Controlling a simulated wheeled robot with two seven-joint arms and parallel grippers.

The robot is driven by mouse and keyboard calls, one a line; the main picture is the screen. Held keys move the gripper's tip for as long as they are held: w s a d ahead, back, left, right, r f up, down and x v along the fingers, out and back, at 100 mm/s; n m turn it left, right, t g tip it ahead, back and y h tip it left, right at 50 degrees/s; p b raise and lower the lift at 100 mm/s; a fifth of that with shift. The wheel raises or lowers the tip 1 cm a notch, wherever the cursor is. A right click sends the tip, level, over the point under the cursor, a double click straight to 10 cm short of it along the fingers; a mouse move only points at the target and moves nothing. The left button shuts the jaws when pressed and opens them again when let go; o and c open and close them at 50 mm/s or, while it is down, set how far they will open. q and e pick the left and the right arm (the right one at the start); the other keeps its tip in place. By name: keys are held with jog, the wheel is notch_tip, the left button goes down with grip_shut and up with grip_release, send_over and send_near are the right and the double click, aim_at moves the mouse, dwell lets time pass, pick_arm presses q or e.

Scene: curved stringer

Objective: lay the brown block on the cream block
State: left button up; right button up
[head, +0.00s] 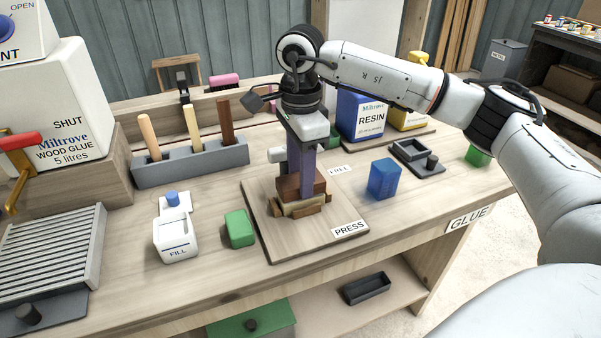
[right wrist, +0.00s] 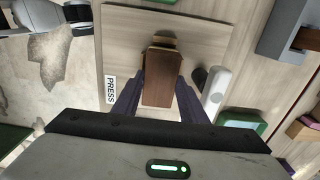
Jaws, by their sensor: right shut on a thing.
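My right gripper (head: 306,190) points down over the board marked PRESS, its purple fingers shut on the brown block (head: 288,186). The brown block also shows between the fingers in the right wrist view (right wrist: 161,78). The cream block (head: 298,208) lies just below it, on a low stack with darker brown pieces (head: 311,212) around it. The brown block appears very close to the cream block; I cannot tell whether they touch. The fingers hide part of both. My left gripper is not in view.
The PRESS board (head: 345,242) has bare room around the stack. A grey rack (head: 190,166) with upright sticks stands behind left.

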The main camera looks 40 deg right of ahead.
jog(key=shift+f, duration=0.35)
dwell(0.7)
jog(key=o, duration=1.7)
jog(key=shift+r, duration=0.15)
jog(key=shift+r+p, duration=2.85)
jog(key=shift+r, duration=1.1)
jog(key=shift+f, duration=0.1)
